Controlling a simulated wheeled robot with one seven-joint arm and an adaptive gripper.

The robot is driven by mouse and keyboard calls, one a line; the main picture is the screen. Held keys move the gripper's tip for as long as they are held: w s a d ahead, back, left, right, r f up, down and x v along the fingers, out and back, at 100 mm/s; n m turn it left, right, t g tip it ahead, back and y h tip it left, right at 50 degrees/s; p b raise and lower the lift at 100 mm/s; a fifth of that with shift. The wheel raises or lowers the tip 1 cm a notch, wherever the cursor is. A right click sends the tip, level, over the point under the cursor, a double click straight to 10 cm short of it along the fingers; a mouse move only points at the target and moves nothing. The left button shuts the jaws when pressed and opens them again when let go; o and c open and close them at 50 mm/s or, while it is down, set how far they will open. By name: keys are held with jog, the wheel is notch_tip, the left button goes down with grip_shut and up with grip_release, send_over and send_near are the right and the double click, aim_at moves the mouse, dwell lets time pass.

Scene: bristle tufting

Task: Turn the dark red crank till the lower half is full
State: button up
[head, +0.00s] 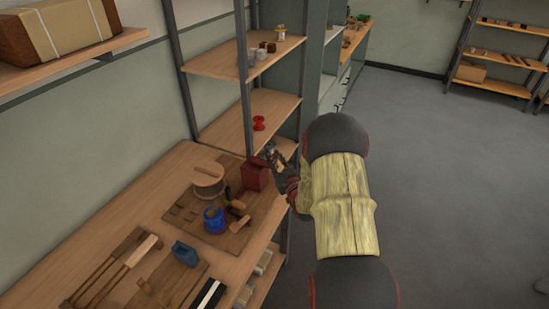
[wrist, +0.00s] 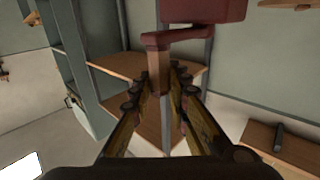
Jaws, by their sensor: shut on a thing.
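The dark red crank shows in the wrist view as a flat arm (wrist: 185,35) under a dark red box (wrist: 205,9). A wooden handle (wrist: 158,72) hangs down from the arm's left end. My gripper (wrist: 160,88) is shut around this handle, with a jaw on either side. In the head view the dark red box (head: 255,175) stands at the right edge of a brown board, and my gripper (head: 277,160) is just to its right. The crank arm is largely hidden there. I cannot make out a lower half or how full it is.
On the board (head: 184,228) are a round wooden-topped drum (head: 208,174), a blue object (head: 214,220) and small wooden pieces. A blue-grey block (head: 185,253) lies nearer on the bench. A shelf post (head: 245,90) rises close behind the box. A red spool (head: 259,123) sits on the shelf.

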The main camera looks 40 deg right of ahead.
grip_shut()
jog(key=shift+d, duration=0.15)
